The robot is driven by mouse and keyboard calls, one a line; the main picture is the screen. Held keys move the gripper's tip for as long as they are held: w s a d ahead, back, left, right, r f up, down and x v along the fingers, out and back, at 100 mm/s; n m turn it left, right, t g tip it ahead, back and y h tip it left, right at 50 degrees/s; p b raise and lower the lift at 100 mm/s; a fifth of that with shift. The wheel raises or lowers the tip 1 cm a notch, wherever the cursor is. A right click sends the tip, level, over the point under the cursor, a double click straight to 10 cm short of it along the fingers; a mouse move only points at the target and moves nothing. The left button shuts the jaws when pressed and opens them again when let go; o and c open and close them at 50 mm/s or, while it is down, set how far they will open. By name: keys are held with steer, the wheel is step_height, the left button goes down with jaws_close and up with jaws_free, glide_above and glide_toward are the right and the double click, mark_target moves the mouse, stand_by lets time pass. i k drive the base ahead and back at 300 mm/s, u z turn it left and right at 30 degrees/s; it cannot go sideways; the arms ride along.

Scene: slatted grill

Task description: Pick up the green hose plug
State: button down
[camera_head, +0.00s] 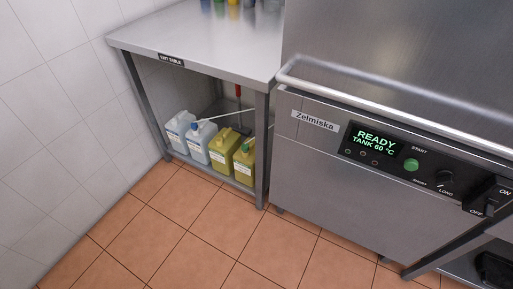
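I cannot make out a thing that is clearly a green hose plug. A small green piece (245,148) sits on top of the rightmost yellow-green jug (243,165) on the low shelf; it may be a cap, and it is too small to tell. A round green button (411,165) is on the machine's front panel under the word START. My gripper is not in view.
A steel exit table (190,45) stands left of the steel Zelmiska machine (330,190), with several coloured things cut off at its back. Its low shelf holds a white jug (180,132), a bluish jug (200,143) and another yellow jug (222,153). The tiled floor (200,235) is clear.

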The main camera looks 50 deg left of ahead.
mark_target(245, 147)
steer(key=u, duration=1.75)
